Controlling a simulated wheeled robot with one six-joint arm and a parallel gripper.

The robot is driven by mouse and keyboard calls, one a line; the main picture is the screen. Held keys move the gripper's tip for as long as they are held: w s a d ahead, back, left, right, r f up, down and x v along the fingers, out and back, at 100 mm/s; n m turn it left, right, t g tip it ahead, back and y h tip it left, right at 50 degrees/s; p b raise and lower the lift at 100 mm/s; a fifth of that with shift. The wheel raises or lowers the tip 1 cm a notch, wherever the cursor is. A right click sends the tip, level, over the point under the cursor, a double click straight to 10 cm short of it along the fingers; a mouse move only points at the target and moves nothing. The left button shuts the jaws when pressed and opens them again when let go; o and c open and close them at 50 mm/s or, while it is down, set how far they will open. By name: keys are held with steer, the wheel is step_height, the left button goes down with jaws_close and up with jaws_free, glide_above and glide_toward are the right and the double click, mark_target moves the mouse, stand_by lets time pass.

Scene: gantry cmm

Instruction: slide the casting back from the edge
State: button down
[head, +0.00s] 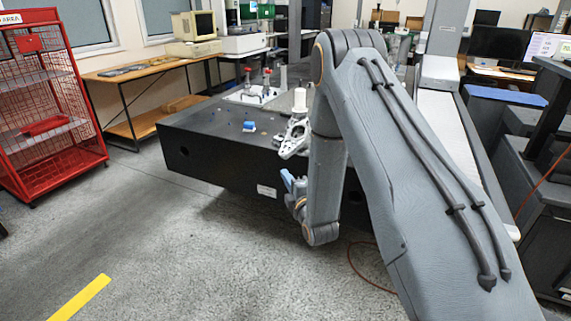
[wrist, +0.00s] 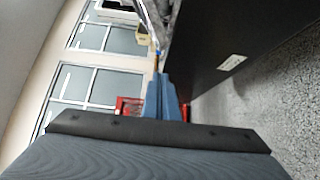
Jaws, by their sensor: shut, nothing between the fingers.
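The casting (head: 294,138) is a silver-grey metal part with holes. It sits at the front edge of the black granite table (head: 215,150), with its near end sticking out past the edge. Part of it is hidden behind my arm. In the wrist view a strip of the casting (wrist: 152,18) shows at the top, beyond my fingertips. My gripper (head: 287,178) has blue fingers and is just in front of the table's front face, below the casting and apart from it. In the wrist view the blue fingers (wrist: 162,80) are together and hold nothing.
A white cylindrical object (head: 300,100) stands by the casting. A small blue piece (head: 249,127) lies left of it on the tabletop. A white tray (head: 250,97) with several items lies farther back. A red wire cage (head: 45,120) stands far left. The floor before the table is clear.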

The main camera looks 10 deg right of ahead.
mark_target(299, 148)
steer(key=shift+w+d, duration=0.25)
steer(key=shift+w, duration=1.3)
steer(key=shift+w+d, duration=0.2)
steer(key=shift+w, duration=1.35)
steer(key=shift+w+d, duration=0.25)
steer(key=shift+w, duration=1.3)
steer(key=w+d+b, duration=0.2)
steer(key=w, duration=0.1)
steer(key=w+d+b, duration=0.1)
steer(key=w+d, duration=0.1)
steer(key=w, duration=0.1)
steer(key=w+d+b, duration=0.2)
steer(key=w+d, duration=0.1)
steer(key=shift+w+b, duration=0.3)
steer(key=shift+b, duration=0.05)
steer(key=shift+w+d, duration=0.1)
steer(key=shift+w, duration=0.05)
